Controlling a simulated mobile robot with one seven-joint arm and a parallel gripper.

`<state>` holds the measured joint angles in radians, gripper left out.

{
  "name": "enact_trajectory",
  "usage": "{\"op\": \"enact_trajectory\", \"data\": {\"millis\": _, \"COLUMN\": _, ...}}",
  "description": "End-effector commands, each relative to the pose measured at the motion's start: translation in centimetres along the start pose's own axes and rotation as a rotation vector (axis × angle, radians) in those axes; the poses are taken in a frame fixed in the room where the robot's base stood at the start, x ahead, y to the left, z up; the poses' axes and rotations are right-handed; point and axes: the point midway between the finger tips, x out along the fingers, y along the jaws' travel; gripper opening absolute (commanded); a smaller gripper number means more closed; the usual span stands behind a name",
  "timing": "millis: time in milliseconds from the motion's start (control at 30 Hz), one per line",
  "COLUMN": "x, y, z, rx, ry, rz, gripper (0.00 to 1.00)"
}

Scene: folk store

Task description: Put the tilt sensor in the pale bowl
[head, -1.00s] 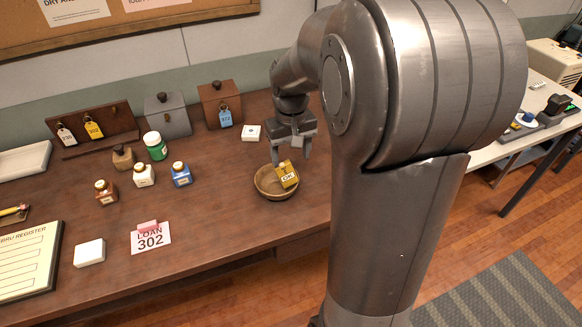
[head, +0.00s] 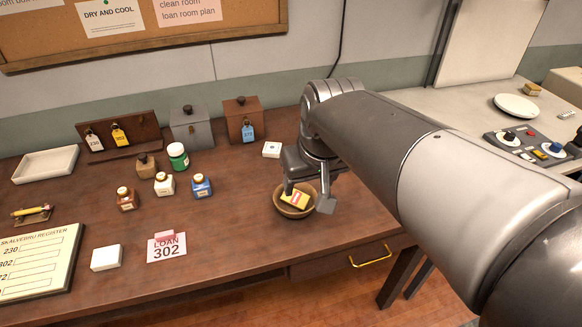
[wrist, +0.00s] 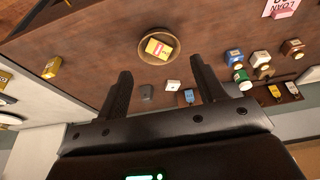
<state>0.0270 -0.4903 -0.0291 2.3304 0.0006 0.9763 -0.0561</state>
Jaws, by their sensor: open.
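The bowl (head: 294,214) is round, brownish and wooden, and stands on the dark wooden desk. A small yellow block with a red and white label (head: 294,198) lies inside it; I cannot tell for sure whether this is the tilt sensor. In the wrist view, the bowl (wrist: 159,32) and the block (wrist: 158,49) show whole, just beyond the fingertips. My gripper (head: 308,196) is open and empty, its fingers apart from the block and above the bowl; its spread fingers also show in the wrist view (wrist: 160,68).
A small white box (head: 271,149) lies behind the bowl. Grey (head: 191,128) and brown (head: 244,121) lidded boxes stand at the back. Several small bottles (head: 165,184) and a loan card (head: 167,248) are to the left. The desk front is mostly clear.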

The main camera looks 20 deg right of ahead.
Motion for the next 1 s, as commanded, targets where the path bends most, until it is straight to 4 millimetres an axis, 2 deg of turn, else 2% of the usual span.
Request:
{"op": "enact_trajectory", "data": {"millis": 100, "x": -0.9, "y": -0.8, "z": 2.5, "rx": -0.002, "ry": 0.074, "rz": -0.001, "gripper": 0.63}}
{"op": "enact_trajectory", "data": {"millis": 300, "x": -1.3, "y": -1.6, "z": 5.1, "rx": 0.0, "ry": 0.149, "rz": -0.002, "gripper": 0.63}}
{"op": "enact_trajectory", "data": {"millis": 500, "x": -1.3, "y": -1.8, "z": 5.8, "rx": 0.002, "ry": 0.167, "rz": -0.003, "gripper": 0.63}}
{"op": "enact_trajectory", "data": {"millis": 1000, "x": -1.4, "y": -1.7, "z": 5.7, "rx": 0.002, "ry": 0.166, "rz": -0.003, "gripper": 0.63}}
